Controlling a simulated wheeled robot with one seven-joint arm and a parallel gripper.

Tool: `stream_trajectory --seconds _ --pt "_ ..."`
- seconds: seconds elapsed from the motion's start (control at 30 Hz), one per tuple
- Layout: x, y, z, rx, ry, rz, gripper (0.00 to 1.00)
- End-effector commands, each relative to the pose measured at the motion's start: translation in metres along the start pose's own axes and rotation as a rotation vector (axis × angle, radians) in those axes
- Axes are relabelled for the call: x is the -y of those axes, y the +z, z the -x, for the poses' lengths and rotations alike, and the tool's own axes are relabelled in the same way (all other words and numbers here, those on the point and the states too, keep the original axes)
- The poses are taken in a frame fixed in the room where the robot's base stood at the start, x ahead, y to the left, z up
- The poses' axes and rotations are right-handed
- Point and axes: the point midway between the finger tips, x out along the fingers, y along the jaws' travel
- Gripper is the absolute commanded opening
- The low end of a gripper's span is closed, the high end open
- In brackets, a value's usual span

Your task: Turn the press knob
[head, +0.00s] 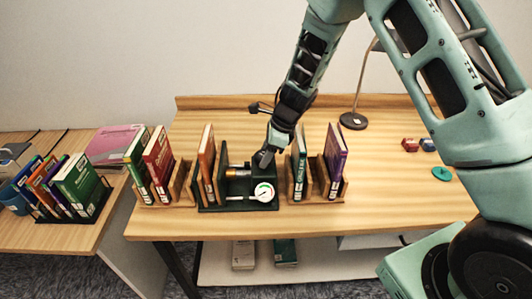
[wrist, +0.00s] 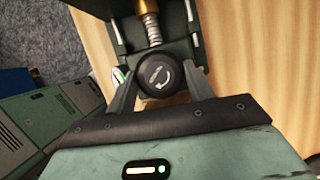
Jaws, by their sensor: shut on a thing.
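The press (head: 236,207) is a dark green device on the wooden table, with a brass and spring part and a white round gauge (head: 264,192) at its front. My gripper (head: 264,160) reaches down to it from above, at its back right. In the wrist view the press knob (wrist: 158,76) is round and black with a white curved arrow on its face. My gripper (wrist: 160,84) is shut on the knob, one finger on each side. The brass rod and spring (wrist: 150,28) lie just beyond the knob. In the head view my gripper hides the knob.
Wooden book holders (head: 182,190) with books stand close on both sides of the press. A desk lamp (head: 353,120) stands at the back. Red and blue blocks (head: 411,145) and a green disc (head: 441,174) lie to the right. The table's middle right is clear.

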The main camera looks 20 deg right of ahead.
Motion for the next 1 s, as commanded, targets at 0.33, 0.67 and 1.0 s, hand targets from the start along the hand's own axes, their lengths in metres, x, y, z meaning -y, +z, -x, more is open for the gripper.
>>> stream_trajectory --seconds 0.33,0.67,1.0 --pt "0.0026 0.0012 -0.0020 0.002 0.122 0.299 0.29" --pt "0.0031 0.0022 -0.0021 0.002 0.213 0.517 0.29" --pt "0.0033 0.0034 -0.0014 0.003 0.255 0.620 0.29"
